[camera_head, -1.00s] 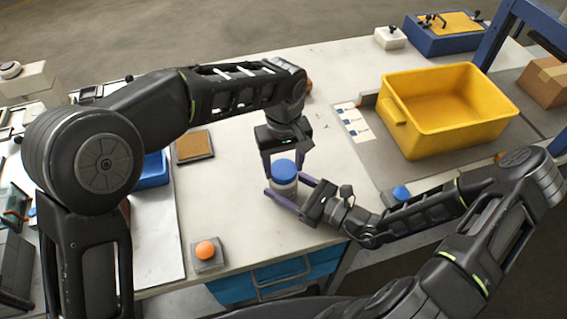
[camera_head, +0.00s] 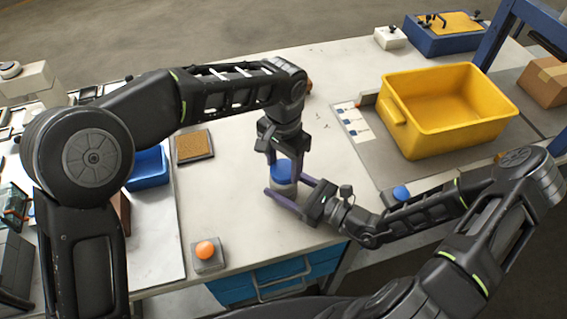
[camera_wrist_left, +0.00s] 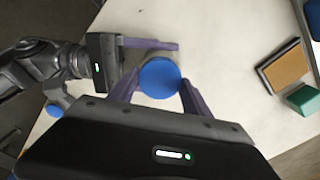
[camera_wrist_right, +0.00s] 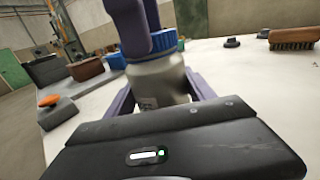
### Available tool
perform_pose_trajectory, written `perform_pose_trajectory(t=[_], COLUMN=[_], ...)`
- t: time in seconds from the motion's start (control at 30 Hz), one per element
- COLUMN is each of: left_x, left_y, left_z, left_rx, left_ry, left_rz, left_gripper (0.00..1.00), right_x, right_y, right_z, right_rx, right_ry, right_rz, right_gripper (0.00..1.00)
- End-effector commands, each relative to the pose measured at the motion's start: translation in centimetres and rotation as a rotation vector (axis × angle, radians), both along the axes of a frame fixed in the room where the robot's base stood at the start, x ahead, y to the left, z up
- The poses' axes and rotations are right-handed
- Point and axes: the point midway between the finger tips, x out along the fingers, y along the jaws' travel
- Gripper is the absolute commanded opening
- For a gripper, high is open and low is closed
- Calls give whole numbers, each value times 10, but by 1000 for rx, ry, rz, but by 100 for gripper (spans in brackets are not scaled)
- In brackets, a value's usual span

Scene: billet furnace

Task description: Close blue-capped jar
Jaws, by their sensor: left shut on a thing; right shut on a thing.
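A grey jar (camera_wrist_right: 158,82) with a blue cap (camera_head: 281,171) stands upright near the front of the white table. My left gripper (camera_head: 281,160) comes from above, its purple fingers on both sides of the cap. In the left wrist view the round blue cap (camera_wrist_left: 160,78) sits between the fingertips. My right gripper (camera_head: 290,192) comes from the right, low, shut around the jar's body. In the right wrist view the cap (camera_wrist_right: 163,44) sits on top of the jar, partly hidden by the left fingers. I cannot tell how tight the cap is.
An orange button (camera_head: 207,250) is on the table's front left. A brown pad (camera_head: 194,146) and a blue bin (camera_head: 149,168) lie left. The table between pad and crate is clear.

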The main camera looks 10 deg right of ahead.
Motion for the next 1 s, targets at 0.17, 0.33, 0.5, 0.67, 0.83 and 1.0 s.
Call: perform_pose_trajectory(t=[0.17,0.33,0.5,0.67,0.83,1.0], left_x=[0,0,0,0,0,0], left_y=[0,0,0,0,0,0], left_z=[0,0,0,0,2,19], left_rx=[1,1,1,1,1,0], left_ry=[-1,-1,-1,-1,-2,-3], left_rz=[-254,-251,-250,-249,-248,-248], left_gripper=[8,62,76,78,78,78], right_x=[0,0,0,0,0,0], right_y=[0,0,0,0,0,0], right_z=[0,0,0,0,0,0], right_rx=[-1,-1,-1,-1,-1,-1], right_ry=[1,1,1,1,1,1], right_rz=[0,0,0,0,0,0], right_gripper=[0,0,0,0,0,0])
